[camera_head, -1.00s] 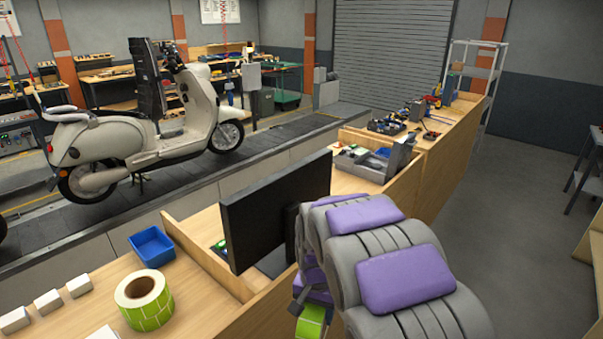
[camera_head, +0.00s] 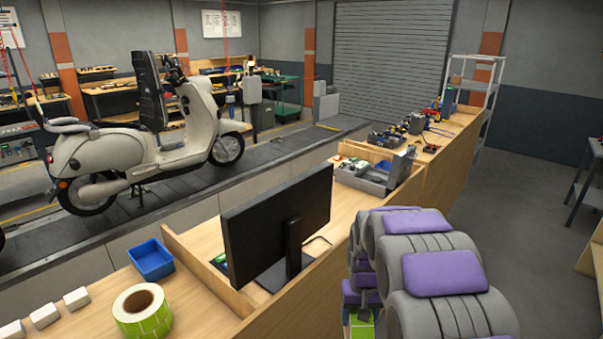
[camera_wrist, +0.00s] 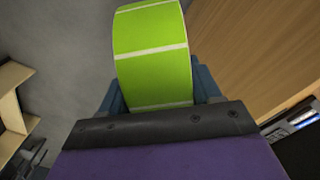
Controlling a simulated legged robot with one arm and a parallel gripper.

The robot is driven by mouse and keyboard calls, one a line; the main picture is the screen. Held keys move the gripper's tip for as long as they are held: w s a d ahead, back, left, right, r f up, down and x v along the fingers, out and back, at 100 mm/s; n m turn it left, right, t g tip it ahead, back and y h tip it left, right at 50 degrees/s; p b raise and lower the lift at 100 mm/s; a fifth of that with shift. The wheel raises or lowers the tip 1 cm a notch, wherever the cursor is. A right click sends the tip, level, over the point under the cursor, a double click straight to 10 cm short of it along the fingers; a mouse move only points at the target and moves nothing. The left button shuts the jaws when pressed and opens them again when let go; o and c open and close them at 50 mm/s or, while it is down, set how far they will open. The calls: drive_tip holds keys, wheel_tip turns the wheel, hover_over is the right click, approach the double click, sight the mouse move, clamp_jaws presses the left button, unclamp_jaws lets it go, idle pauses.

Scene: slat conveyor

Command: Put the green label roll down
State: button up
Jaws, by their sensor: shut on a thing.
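A green label roll (camera_wrist: 152,50) is held in my gripper (camera_wrist: 158,95). Blue fingers press it from both sides in the wrist view. The held roll (camera_head: 360,328) shows only partly at the bottom edge of the head view, under my grey and purple arm, which hides much of the gripper. It is off the bench, to the right of its wooden side panel. A second green label roll (camera_head: 142,312), with a white inner ring, lies on the wooden bench (camera_head: 205,310) at lower left.
A black monitor (camera_head: 275,225) stands on the bench beside my arm. A blue bin (camera_head: 151,260) and several white boxes (camera_head: 44,315) sit near the second roll. A grey tool tray (camera_head: 372,178) is farther along. Open floor (camera_head: 530,235) lies to the right.

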drive_tip(key=shift+d+r, duration=0.15)
drive_tip(key=shift+d, duration=0.95)
drive_tip(key=shift+a+f, duration=0.3)
drive_tip(key=shift+a, duration=0.2)
drive_tip(key=shift+a+f, duration=0.3)
drive_tip(key=shift+a, duration=0.2)
drive_tip(key=f+b, duration=0.2)
drive_tip(key=f, duration=0.1)
drive_tip(key=shift+d+b, duration=0.25)
drive_tip(key=shift+b, duration=0.15)
drive_tip(key=shift+d+f+b, duration=0.35)
drive_tip(key=shift+d+b, duration=0.05)
drive_tip(key=shift+b, duration=0.05)
drive_tip(key=shift+a, duration=0.1)
